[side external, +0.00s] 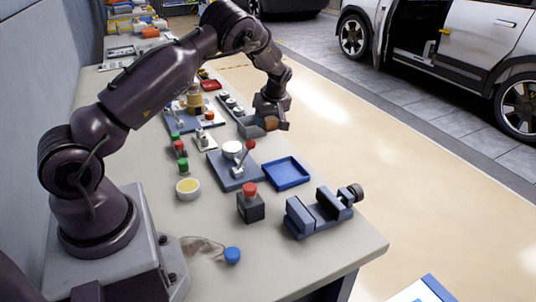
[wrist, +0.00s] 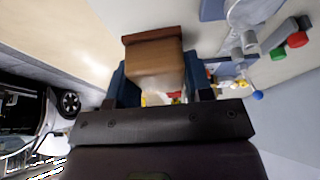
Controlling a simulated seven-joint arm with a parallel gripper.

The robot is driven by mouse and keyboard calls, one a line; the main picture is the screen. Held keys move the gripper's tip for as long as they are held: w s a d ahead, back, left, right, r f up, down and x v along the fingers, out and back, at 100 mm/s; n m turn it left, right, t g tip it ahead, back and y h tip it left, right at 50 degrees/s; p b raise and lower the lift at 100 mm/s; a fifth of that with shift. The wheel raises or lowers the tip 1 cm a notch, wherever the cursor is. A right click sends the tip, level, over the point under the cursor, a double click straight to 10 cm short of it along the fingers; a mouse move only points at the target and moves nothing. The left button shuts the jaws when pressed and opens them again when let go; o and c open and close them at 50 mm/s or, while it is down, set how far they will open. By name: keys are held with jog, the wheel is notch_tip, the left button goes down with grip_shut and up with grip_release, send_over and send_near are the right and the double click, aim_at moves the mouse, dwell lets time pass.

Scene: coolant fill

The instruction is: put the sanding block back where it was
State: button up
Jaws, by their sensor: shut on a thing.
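The sanding block (wrist: 154,64) is a tan wooden block with a dark red-brown layer along one side. In the wrist view it sits between the two blue fingers of my gripper (wrist: 156,82), which is shut on it. In the side external view the block (side external: 270,124) shows as a small brown shape under my gripper (side external: 272,118), near the bench's right edge. A grey open holder (side external: 250,126) is right beside it on the left. I cannot tell whether the block touches the holder or the bench.
A blue tray (side external: 286,172), a grey vise (side external: 322,210) and a black block with a red top (side external: 250,203) stand nearer the front. A blue plate with a red-knobbed lever (side external: 236,180) is close by. Several small parts crowd the bench behind.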

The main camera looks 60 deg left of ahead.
aim_at(266, 152)
notch_tip(266, 152, down, 10)
jog(key=shift+r, duration=0.1)
dwell(0.4)
jog(key=o, duration=0.9)
jog(key=shift+f, duration=0.2)
